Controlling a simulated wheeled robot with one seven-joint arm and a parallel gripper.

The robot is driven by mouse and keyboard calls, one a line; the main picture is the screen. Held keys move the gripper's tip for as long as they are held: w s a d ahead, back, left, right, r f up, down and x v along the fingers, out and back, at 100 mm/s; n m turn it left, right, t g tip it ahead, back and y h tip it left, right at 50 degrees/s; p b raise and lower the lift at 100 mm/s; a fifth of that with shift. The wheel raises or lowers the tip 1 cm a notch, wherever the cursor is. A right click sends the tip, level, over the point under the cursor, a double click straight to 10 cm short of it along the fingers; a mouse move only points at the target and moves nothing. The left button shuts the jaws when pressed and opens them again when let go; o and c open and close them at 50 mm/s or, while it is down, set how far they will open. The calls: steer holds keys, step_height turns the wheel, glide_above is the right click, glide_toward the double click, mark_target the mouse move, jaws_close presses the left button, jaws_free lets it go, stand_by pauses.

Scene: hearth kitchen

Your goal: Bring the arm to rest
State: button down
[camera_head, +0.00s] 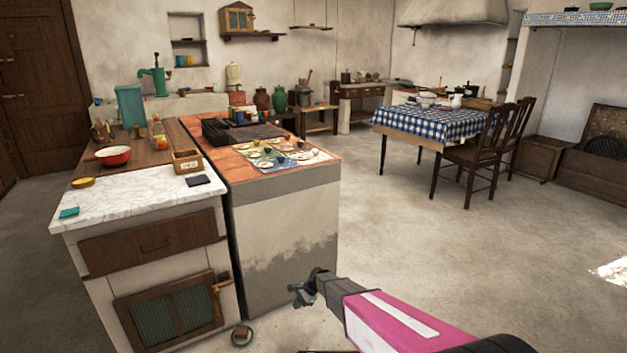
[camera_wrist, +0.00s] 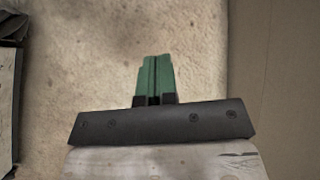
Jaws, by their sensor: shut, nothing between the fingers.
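My gripper (camera_head: 303,292) is at the end of my pink and grey arm, low in front of the counters in the head view. It is over the floor, to the right of the marble-topped cabinet and near the lower end of the tiled counter. In the wrist view my gripper (camera_wrist: 153,62) shows two green fingers side by side, closed together with nothing between them. Beyond the fingers is a plain, pale beige surface.
The marble-topped cabinet (camera_head: 130,203) and tiled counter (camera_head: 290,235) stand left. A dining table (camera_head: 425,122) and chair (camera_head: 472,165) stand back right. The floor (camera_head: 430,240) between is clear.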

steer(key=s+d+r+n+h, duration=0.2)
steer(key=s+d+r+n, duration=0.1)
steer(key=s+d+r, duration=0.4)
steer(key=s+d+r+n+t+h, duration=0.1)
steer(key=s+d+r+n+h, duration=0.1)
steer(key=s+d+r+n, duration=0.2)
steer(key=s+d+r+n+h, duration=0.2)
steer(key=s+d+r, duration=0.9)
steer(key=r, duration=1)
steer(key=d+n, duration=0.1)
steer(key=d, duration=0.3)
steer(key=shift+d+r+n+t+h, duration=0.2)
steer(key=shift+d+n+t+h, duration=0.1)
steer(key=shift+d+n+h, duration=0.1)
steer(key=shift+s, duration=0.1)
